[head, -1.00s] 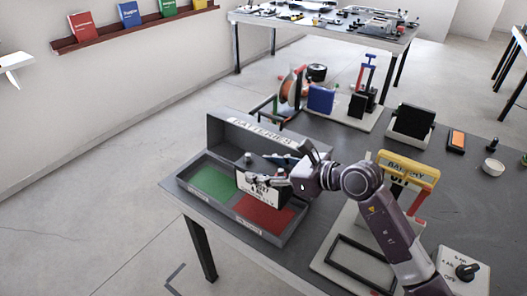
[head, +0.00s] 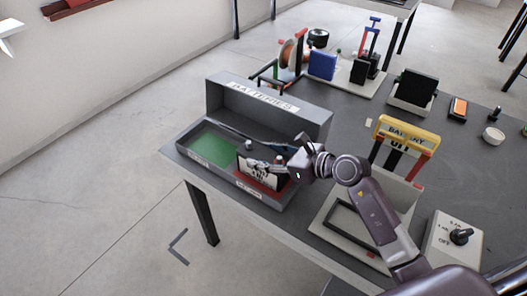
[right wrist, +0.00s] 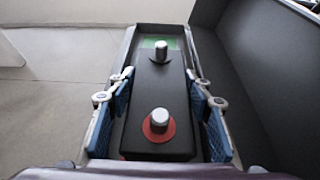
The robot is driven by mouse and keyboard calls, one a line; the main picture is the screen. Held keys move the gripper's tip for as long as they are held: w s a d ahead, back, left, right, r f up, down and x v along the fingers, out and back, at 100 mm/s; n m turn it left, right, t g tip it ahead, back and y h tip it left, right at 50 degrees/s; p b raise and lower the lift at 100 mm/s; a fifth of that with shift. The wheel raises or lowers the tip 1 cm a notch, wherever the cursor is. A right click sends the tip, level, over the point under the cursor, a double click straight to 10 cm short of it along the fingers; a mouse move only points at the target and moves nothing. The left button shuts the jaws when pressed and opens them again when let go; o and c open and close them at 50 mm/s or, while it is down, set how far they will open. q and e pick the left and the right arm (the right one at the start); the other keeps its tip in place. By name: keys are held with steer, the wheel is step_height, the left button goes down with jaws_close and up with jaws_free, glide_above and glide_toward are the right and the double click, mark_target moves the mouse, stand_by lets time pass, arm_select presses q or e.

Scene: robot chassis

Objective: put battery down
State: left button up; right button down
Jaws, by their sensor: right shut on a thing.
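The battery (head: 258,166) is a black block with a white printed face and two metal terminals on top. My right gripper (head: 274,160) is shut on it, with blue finger pads (right wrist: 165,115) along both sides of the battery (right wrist: 157,100) in the right wrist view. The battery is upright at the red compartment (head: 262,188) of the grey BATTERIES tray (head: 312,122). I cannot tell if its base touches the tray floor. The green compartment (head: 210,149) beside it holds nothing that I see. My left gripper is not in view.
A fixture with a yellow BATTERY sign (head: 408,131) stands right of the tray, with a switch box (head: 452,240) near it. Spools, a blue block (head: 322,65) and a black-faced stand (head: 415,88) are behind. The table's front edge lies close to the tray.

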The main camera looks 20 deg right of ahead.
mark_target(282, 159)
steer(key=shift+w+r, duration=0.1)
steer(key=shift+r, duration=0.3)
steer(key=shift+f, duration=0.15)
steer(key=c, duration=1)
jaws_free()
steer(key=shift+s+f, duration=0.25)
steer(key=shift+w+r, duration=0.1)
steer(key=shift+r, duration=0.05)
steer(key=shift+s+d, duration=0.2)
steer(key=shift+s, duration=0.1)
steer(key=b+v, duration=0.2)
steer(key=v, duration=0.8)
steer(key=shift+s+d, duration=0.15)
steer(key=shift+s, duration=0.05)
steer(key=shift+s+d+r, duration=0.2)
steer(key=shift+s+r, duration=0.1)
